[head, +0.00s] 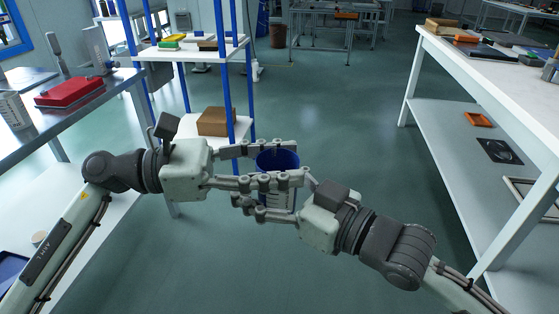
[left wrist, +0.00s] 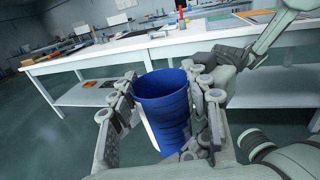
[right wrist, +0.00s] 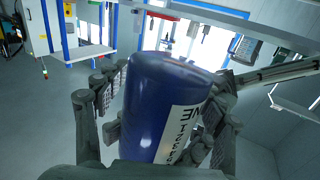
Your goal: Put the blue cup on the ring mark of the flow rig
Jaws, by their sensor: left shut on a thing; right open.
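The blue cup (head: 278,160) is held in the air in front of me, with a white lettered label low on its side. The left wrist view shows its open mouth (left wrist: 165,88). The right wrist view shows its blue side and the label (right wrist: 160,105). My left gripper (head: 292,165) is shut on the cup, one finger on each side. My right gripper (head: 245,202) is open, with its fingers around the cup lower down; whether they touch it is unclear. The fingers hide part of the cup. I cannot make out the flow rig or its ring mark.
A white bench (head: 500,83) with trays and parts stands on the right. A table on the left bears a red case (head: 70,92). A blue-posted shelf (head: 190,52) stands behind the grippers, with a cardboard box (head: 214,121) low on it. The middle floor is clear.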

